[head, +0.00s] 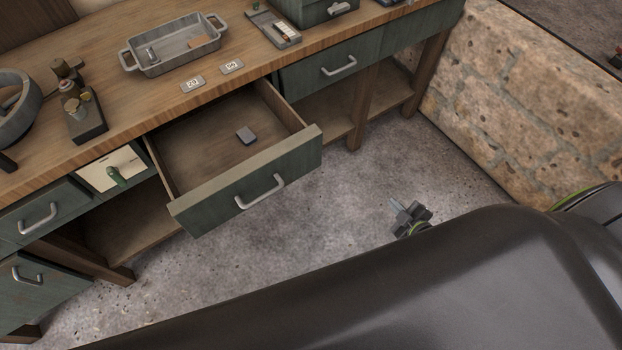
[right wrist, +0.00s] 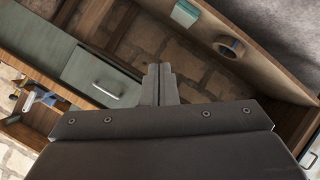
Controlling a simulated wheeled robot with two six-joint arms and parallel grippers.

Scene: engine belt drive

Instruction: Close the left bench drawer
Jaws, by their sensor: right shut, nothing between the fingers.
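A bench drawer (head: 245,195) with a green front and a silver handle (head: 260,192) is pulled far out in the head view. Its wooden inside shows, with a small dark grey block lying in it. My right gripper (head: 395,203) is shut and empty. It is apart from the drawer, out over the floor to the right of its front. The shut fingers also show in the right wrist view (right wrist: 159,70), touching nothing that I can see. My left gripper is not in view.
The bench top (head: 130,100) holds a metal tray (head: 172,45), two small labelled cards and several parts. A closed drawer (head: 335,68) is right of the open one; more closed fronts are at left. A stone wall (head: 530,100) borders the right. Floor before the drawer is clear.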

